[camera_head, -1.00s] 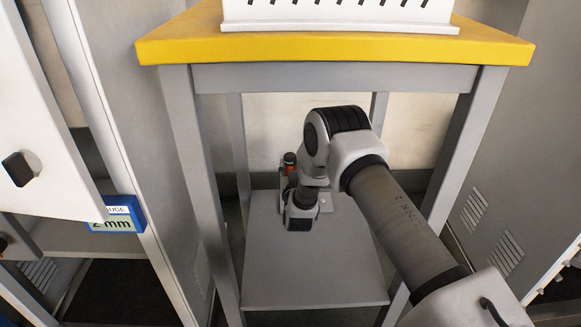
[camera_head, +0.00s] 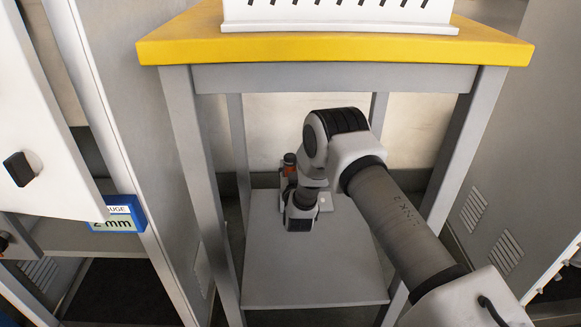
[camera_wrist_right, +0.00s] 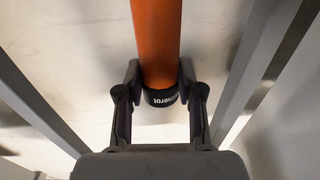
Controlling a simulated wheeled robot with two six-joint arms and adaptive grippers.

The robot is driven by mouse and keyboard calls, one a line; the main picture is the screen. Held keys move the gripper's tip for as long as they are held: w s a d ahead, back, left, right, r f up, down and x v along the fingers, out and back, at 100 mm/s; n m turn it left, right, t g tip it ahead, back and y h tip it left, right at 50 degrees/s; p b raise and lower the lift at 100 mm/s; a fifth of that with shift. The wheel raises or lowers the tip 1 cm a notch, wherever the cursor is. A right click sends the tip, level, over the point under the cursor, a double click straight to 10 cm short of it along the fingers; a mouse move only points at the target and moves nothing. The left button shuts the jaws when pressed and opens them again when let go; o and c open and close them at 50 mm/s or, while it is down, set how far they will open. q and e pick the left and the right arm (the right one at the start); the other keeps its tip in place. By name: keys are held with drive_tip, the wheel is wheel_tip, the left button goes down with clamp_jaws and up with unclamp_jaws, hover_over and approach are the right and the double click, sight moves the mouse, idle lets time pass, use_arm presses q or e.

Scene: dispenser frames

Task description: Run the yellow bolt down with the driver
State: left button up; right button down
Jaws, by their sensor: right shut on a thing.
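The driver has an orange body and a black collar with white lettering, and it fills the upper middle of the right wrist view (camera_wrist_right: 156,40). In the head view its dark-topped orange end (camera_head: 290,169) shows above the lower shelf, beside my right wrist. My right gripper (camera_wrist_right: 160,72) is shut on the driver, one finger on each side near the black collar. In the head view my own arm mostly hides this gripper (camera_head: 288,184). The yellow bolt does not show in either view, and the driver's working end is hidden. My left gripper is not in view.
The grey lower shelf (camera_head: 310,275) is bare at the front. The yellow tabletop (camera_head: 330,50) is above, with grey legs (camera_head: 188,170) at the sides. A white rack (camera_head: 340,14) stands on top.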

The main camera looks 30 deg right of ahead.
sight(291, 158)
idle(0.5)
drive_tip(key=shift+r+p, duration=0.4)
drive_tip(key=shift+p, duration=0.2)
drive_tip(key=shift+r+p, duration=1.6)
drive_tip(key=shift+r, duration=0.5)
drive_tip(key=shift+f, duration=0.1)
